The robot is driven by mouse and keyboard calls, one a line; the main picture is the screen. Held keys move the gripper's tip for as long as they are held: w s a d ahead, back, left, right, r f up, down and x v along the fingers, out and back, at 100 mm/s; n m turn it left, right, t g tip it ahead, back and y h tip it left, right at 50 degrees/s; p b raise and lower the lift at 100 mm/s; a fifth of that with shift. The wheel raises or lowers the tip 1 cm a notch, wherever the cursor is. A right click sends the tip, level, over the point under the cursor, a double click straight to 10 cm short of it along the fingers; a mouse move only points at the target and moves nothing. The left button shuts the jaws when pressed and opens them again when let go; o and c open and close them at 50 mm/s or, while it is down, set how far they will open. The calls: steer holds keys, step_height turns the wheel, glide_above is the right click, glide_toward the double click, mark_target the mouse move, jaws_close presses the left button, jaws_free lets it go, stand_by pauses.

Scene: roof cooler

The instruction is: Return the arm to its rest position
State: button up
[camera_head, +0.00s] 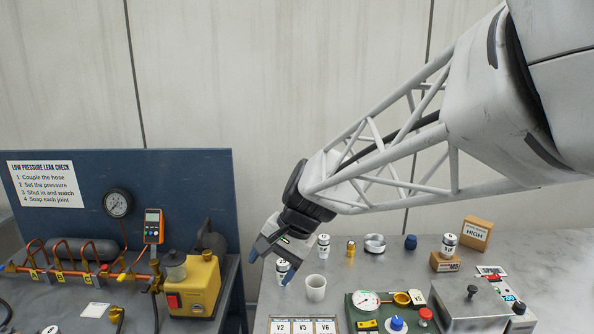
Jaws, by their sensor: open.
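My arm reaches in from the upper right. My gripper (271,266) hangs over the left part of the right-hand bench, pointing down and left. Its two blue-tipped fingers are spread apart, and I see nothing held in them. A white labelled cylinder (282,265) shows close by the right finger, partly hidden by it; I cannot tell how far apart they are. A white cup (316,288) stands just right of the fingers.
The right bench (561,245) holds a labelled tray (302,326), a green gauge panel (359,311), a grey box (470,305), and several small parts. A yellow pump (197,287) and blue backboard (180,190) stand left. A gap separates the benches. Space above is clear.

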steer(key=s+d+f+n+t+h, duration=0.1)
steer(key=s+d+n+t+h, duration=0.2)
steer(key=s+d, duration=1.6)
steer(key=d+h, duration=0.2)
steer(key=d, duration=0.2)
steer(key=shift+d+n+h, duration=0.15)
steer(key=shift+n+h, duration=0.15)
